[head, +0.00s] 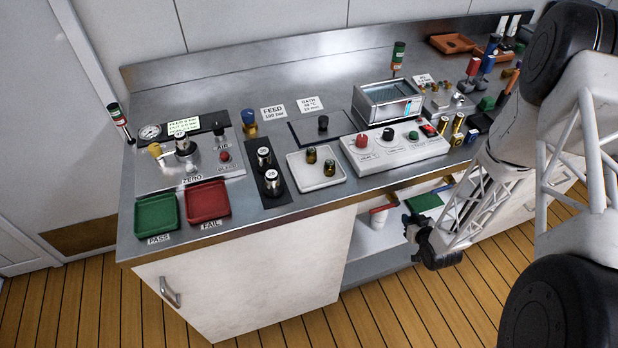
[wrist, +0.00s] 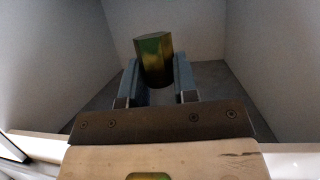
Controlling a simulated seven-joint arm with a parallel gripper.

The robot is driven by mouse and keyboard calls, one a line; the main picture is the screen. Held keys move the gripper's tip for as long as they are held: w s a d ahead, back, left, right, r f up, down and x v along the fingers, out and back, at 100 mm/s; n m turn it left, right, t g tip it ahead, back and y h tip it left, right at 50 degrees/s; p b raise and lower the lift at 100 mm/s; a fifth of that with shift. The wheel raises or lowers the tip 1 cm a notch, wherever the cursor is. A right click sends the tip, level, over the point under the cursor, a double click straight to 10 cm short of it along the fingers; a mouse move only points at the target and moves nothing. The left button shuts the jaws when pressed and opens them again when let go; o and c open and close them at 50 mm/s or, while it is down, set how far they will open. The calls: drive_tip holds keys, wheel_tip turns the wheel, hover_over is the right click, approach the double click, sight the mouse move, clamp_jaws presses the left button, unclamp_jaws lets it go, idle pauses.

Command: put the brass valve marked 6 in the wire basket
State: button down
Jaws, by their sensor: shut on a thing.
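My gripper (head: 432,243) is low in front of the open lower part of the bench in the head view. In the wrist view its two fingers (wrist: 158,85) are shut on a brass-coloured hexagonal piece (wrist: 154,57), which stands up between the fingertips. No number shows on it, so I cannot tell if it is the valve marked 6. The piece is not discernible in the head view. I cannot make out a wire basket for certain; a glass-topped bath box (head: 388,101) stands on the bench.
Grey walls (wrist: 265,60) surround the gripper closely in the wrist view. The open shelf (head: 375,240) holds a red-and-white item (head: 380,214) and a green item (head: 423,202). Above are a white tray (head: 294,177) with small brass pieces and a control box (head: 375,158). The bench edge overhangs.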

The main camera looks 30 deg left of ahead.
drive_tip(key=s+a+r+n+g+y, duration=0.3)
drive_tip(key=s+a+n+g, duration=0.1)
drive_tip(key=s, duration=0.7)
drive_tip(key=shift+a+n+g+y, duration=0.3)
drive_tip(key=shift+a+n, duration=0.2)
drive_tip(key=shift+a, duration=0.45)
drive_tip(key=shift+s+a+r, duration=0.1)
drive_tip(key=shift+s+r, duration=0.1)
drive_tip(key=shift+s, duration=0.25)
drive_tip(key=s+a+r+n+g+y, duration=0.1)
drive_tip(key=s+a+r+n+g, duration=0.3)
drive_tip(key=s+r, duration=0.6)
drive_tip(key=shift+s+a+r+g+y, duration=0.15)
drive_tip(key=shift+s+a+g+y, duration=0.2)
drive_tip(key=shift+s+a, duration=0.75)
idle(0.3)
drive_tip(key=shift+s+d+r, duration=0.1)
drive_tip(key=shift+s+r, duration=0.2)
drive_tip(key=shift+r, duration=0.25)
